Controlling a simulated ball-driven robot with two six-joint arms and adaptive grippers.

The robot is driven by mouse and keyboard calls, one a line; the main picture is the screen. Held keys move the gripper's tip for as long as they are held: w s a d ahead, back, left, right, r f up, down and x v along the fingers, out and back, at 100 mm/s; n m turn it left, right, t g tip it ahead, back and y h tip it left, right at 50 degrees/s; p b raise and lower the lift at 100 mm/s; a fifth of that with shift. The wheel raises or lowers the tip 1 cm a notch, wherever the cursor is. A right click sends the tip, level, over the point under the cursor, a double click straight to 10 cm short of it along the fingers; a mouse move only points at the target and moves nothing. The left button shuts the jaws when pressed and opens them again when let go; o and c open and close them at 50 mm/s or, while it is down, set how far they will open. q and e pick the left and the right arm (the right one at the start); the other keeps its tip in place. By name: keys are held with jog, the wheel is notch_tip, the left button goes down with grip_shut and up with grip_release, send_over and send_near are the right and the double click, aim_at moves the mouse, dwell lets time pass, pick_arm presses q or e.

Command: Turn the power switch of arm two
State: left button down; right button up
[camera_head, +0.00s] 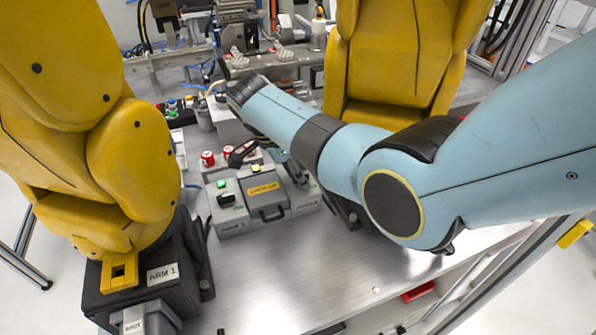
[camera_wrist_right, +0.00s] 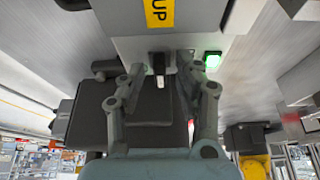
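A grey control box (camera_head: 250,218) with a yellow label (camera_head: 262,189) sits on the metal table between two yellow arms. On its left side are a lit green button (camera_head: 221,184) and a black switch (camera_head: 227,200). My right gripper (camera_head: 297,172) is at the box's right side, partly hidden by my blue forearm. In the right wrist view it is open (camera_wrist_right: 162,72); its two grey fingers are on either side of a black switch knob (camera_wrist_right: 158,67) with a white mark. Contact cannot be told. A lit green button (camera_wrist_right: 212,61) is beside that knob. My left gripper is not in view.
The left yellow arm (camera_head: 140,160) stands on a black base labelled ARM 1 (camera_head: 162,273). Another yellow arm (camera_head: 395,60) stands behind my forearm. Red buttons (camera_head: 207,157) are behind the box. The table front (camera_head: 280,285) is clear.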

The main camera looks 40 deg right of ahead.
jog(key=v, duration=1.2)
jog(key=shift+a, duration=0.1)
